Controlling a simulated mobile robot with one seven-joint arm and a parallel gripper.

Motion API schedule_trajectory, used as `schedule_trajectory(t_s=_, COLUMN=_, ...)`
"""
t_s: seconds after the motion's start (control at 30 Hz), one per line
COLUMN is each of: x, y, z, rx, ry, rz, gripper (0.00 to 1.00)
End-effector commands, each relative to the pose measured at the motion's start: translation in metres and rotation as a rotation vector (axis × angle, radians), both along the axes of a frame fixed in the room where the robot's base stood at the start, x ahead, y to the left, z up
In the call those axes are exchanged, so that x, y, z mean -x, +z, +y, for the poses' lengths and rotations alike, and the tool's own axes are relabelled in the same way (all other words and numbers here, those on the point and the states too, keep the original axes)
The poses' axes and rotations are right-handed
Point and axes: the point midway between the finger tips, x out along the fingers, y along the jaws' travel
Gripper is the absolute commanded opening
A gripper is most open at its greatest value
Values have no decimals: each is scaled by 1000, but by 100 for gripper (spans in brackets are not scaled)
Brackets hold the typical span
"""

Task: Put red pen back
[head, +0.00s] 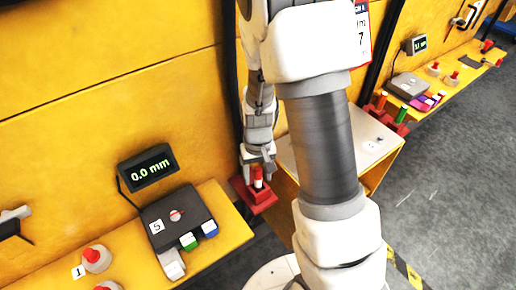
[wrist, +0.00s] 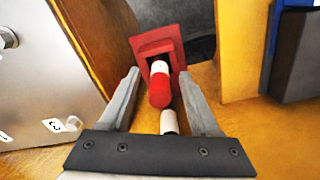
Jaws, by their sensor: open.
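The red pen (head: 258,178), red with a white band, stands upright in a small red holder (head: 263,198) at the right end of the yellow shelf. In the wrist view the pen (wrist: 160,92) shows between my fingers, with the red holder (wrist: 174,42) beyond it. My gripper (head: 258,163) points down over the pen, its fingers open on either side, with gaps visible. A short white piece (wrist: 169,122) lies between the fingers nearer the palm; I cannot tell whether it belongs to the pen. The pen's lower end is hidden in the holder.
A dark box (head: 177,220) with coloured buttons and a 0.0 mm display (head: 147,168) are left of the holder. Several red and white knobbed pieces (head: 96,258) stand farther left. A white-topped cabinet (head: 372,146) is to the right; more red holders (head: 389,113) are beyond it.

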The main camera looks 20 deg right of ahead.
Motion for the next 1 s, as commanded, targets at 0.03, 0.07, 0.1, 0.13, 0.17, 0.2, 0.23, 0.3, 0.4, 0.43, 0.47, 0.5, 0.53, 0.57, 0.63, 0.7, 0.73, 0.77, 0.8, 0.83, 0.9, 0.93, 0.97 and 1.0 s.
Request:
schedule_trajectory(t_s=0.03, x=-1, y=12, z=0, rx=-1, ry=1, rz=-5, gripper=63)
schedule_trajectory(t_s=0.07, x=-2, y=18, z=0, rx=-1, ry=1, rz=-7, gripper=63)
schedule_trajectory(t_s=0.1, x=-2, y=27, z=0, rx=0, ry=1, rz=-6, gripper=63)
schedule_trajectory(t_s=0.13, x=-2, y=34, z=0, rx=-1, ry=1, rz=-7, gripper=63)
schedule_trajectory(t_s=0.17, x=-1, y=41, z=0, rx=-1, ry=0, rz=-6, gripper=63)
schedule_trajectory(t_s=0.2, x=-2, y=50, z=0, rx=-1, ry=1, rz=-7, gripper=63)
schedule_trajectory(t_s=0.23, x=-2, y=57, z=0, rx=-1, ry=2, rz=-7, gripper=63)
schedule_trajectory(t_s=0.3, x=-1, y=73, z=0, rx=-1, ry=0, rz=-6, gripper=63)
schedule_trajectory(t_s=0.4, x=-2, y=96, z=0, rx=-1, ry=1, rz=-7, gripper=63)
schedule_trajectory(t_s=0.43, x=-2, y=103, z=0, rx=-1, ry=0, rz=-7, gripper=63)
schedule_trajectory(t_s=0.47, x=-2, y=109, z=0, rx=-1, ry=-1, rz=-6, gripper=63)
schedule_trajectory(t_s=0.5, x=-2, y=117, z=0, rx=-1, ry=0, rz=-6, gripper=63)
schedule_trajectory(t_s=0.53, x=-2, y=123, z=0, rx=-1, ry=0, rz=-5, gripper=63)
schedule_trajectory(t_s=0.57, x=-2, y=128, z=-1, rx=0, ry=1, rz=-5, gripper=63)
schedule_trajectory(t_s=0.63, x=-2, y=138, z=0, rx=0, ry=1, rz=-4, gripper=63)
schedule_trajectory(t_s=0.7, x=-1, y=145, z=0, rx=0, ry=0, rz=-2, gripper=63)
schedule_trajectory(t_s=0.73, x=-1, y=147, z=0, rx=0, ry=0, rz=-2, gripper=63)
schedule_trajectory(t_s=0.77, x=-1, y=149, z=0, rx=0, ry=-1, rz=-1, gripper=63)
schedule_trajectory(t_s=0.8, x=-1, y=152, z=0, rx=0, ry=-1, rz=-1, gripper=63)
schedule_trajectory(t_s=0.83, x=-1, y=154, z=0, rx=0, ry=-1, rz=-1, gripper=63)
schedule_trajectory(t_s=0.9, x=-1, y=158, z=0, rx=0, ry=-1, rz=-1, gripper=63)
schedule_trajectory(t_s=0.93, x=-1, y=160, z=0, rx=0, ry=-1, rz=-1, gripper=63)
schedule_trajectory(t_s=0.97, x=-1, y=162, z=0, rx=0, ry=-1, rz=-1, gripper=63)
schedule_trajectory(t_s=1.0, x=-1, y=165, z=0, rx=0, ry=0, rz=-1, gripper=63)
